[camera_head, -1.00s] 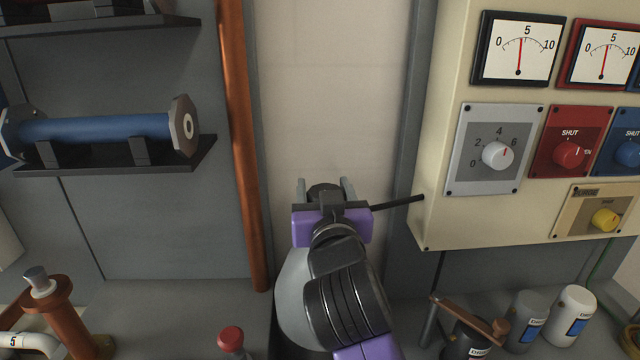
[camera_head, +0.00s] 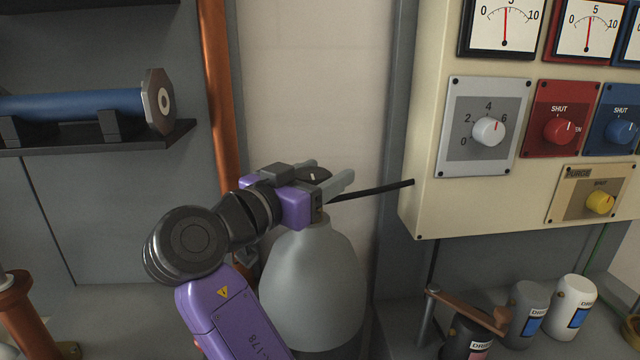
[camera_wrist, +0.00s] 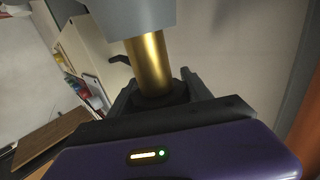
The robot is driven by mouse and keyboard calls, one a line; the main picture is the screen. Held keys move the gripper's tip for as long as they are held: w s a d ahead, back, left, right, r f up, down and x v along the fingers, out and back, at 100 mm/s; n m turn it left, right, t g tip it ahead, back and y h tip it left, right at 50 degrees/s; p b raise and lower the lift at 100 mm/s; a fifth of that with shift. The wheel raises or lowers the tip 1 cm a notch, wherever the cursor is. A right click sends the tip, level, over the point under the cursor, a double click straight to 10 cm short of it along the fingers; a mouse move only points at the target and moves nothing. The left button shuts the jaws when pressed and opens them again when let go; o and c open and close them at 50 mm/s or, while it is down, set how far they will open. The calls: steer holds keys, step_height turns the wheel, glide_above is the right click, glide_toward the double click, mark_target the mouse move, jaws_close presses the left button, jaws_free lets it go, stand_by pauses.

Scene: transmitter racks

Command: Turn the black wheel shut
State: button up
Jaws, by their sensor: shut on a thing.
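The black wheel (camera_head: 314,174) sits on top of a grey bottle (camera_head: 312,285) and has a pale mark on its upper face. My gripper (camera_head: 328,171) reaches it from the left, with its two fingers shut around the wheel's sides. In the wrist view the dark wheel (camera_wrist: 158,98) is between the fingers, with a brass stem (camera_wrist: 150,62) beyond it leading to the grey bottle (camera_wrist: 140,15). My purple gripper body hides part of the stem and the near side of the wheel in the head view.
A copper pipe (camera_head: 217,90) stands at left, near my gripper. Several canisters (camera_head: 530,310) stand at lower right. A blue tube (camera_head: 70,106) lies on a left shelf.

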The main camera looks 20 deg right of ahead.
steer(key=shift+s+d+m+g, duration=0.1)
steer(key=shift+m+g, duration=0.2)
steer(key=shift+g, duration=0.2)
steer(key=o, duration=1.4)
steer(key=shift+c, duration=0.2)
steer(key=b+v, duration=0.1)
steer(key=v, duration=0.7)
steer(key=shift+f, duration=0.2)
